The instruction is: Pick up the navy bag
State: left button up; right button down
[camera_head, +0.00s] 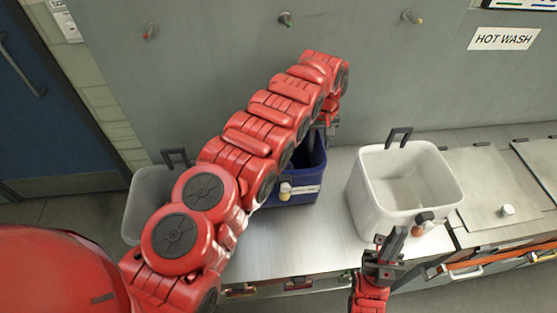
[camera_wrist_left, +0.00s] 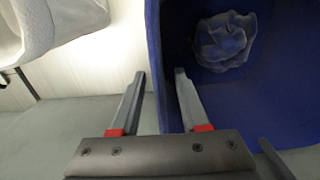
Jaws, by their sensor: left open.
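The navy bag (camera_head: 307,170) is an open, box-shaped blue container with a white label, standing on the metal counter, partly hidden behind my left arm. In the left wrist view its blue wall (camera_wrist_left: 153,60) runs up the picture, and a crumpled blue bundle (camera_wrist_left: 225,40) lies inside. My left gripper (camera_head: 330,118) is at its back side; in the wrist view the open fingers (camera_wrist_left: 162,75) lie on either side of the wall's line, with nothing visibly gripped. Whether they touch it I cannot tell. My right gripper (camera_head: 386,240) is in front of the white container; its jaw state is unclear.
A white container (camera_head: 363,190) with a black handle stands right of the navy one. A grey container (camera_head: 147,190) with a dark handle is at the left, partly behind my arm. A grey wall with pegs (camera_head: 286,19) rises behind. Lidded counter sections (camera_head: 490,185) are at right.

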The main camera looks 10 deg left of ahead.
pick_arm(q)
jog(key=shift+f, duration=0.25)
grip_shut()
dwell(1.3)
